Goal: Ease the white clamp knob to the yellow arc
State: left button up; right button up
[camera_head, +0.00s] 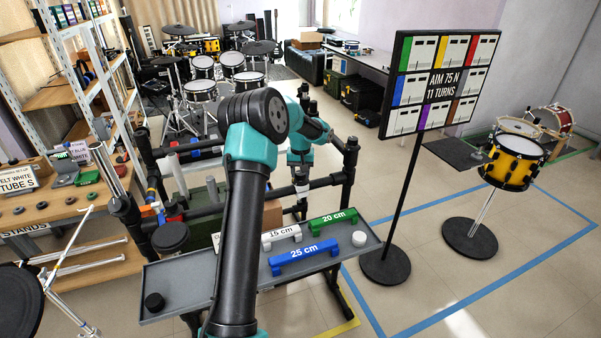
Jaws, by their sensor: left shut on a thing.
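My left arm reaches up through the middle of the head view and bends over at its elbow. Its gripper (301,180) points down at the black pipe rack and is shut on a small white piece, which looks like the white clamp knob (302,188). The knob is small and partly covered by the fingers, so its angle cannot be read. No yellow arc can be made out at the knob. My right gripper is not in view.
A grey tray (205,276) in front holds a blue 25 cm block (303,257), a green 20 cm block (333,221), a white 15 cm block (282,234), a white cylinder (359,239) and a black knob (153,302). A sign (440,82) reads "AIM 75 N, 11 TURNS".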

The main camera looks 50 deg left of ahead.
pick_arm(q)
jog(key=o, duration=0.9)
jog(key=shift+r, duration=0.15)
notch_tip(320, 180, up, 17)
jog(key=shift+r, duration=0.1)
dwell(0.5)
jog(key=d+f+m+h, duration=0.1)
jog(key=d+f+m, duration=0.1)
jog(key=d+f, duration=1.15)
jog(key=d+f+m+h, duration=0.2)
jog(key=d+f, duration=0.9)
jog(key=f, duration=0.5)
jog(key=s+d+f+m, duration=0.1)
jog(key=s+d+f, duration=0.3)
jog(key=s+d, duration=0.2)
jog(key=s+d+f+m, duration=0.1)
jog(key=s+d+f, duration=0.3)
jog(key=s, duration=0.4)
jog(key=s+d+f, duration=0.4)
jog(key=s+d, duration=0.3)
jog(key=shift+s+d+f+m+t+h, duration=0.2)
jog(key=shift+d+m+t+h, duration=0.15)
jog(key=shift+m+t+h, duration=0.05)
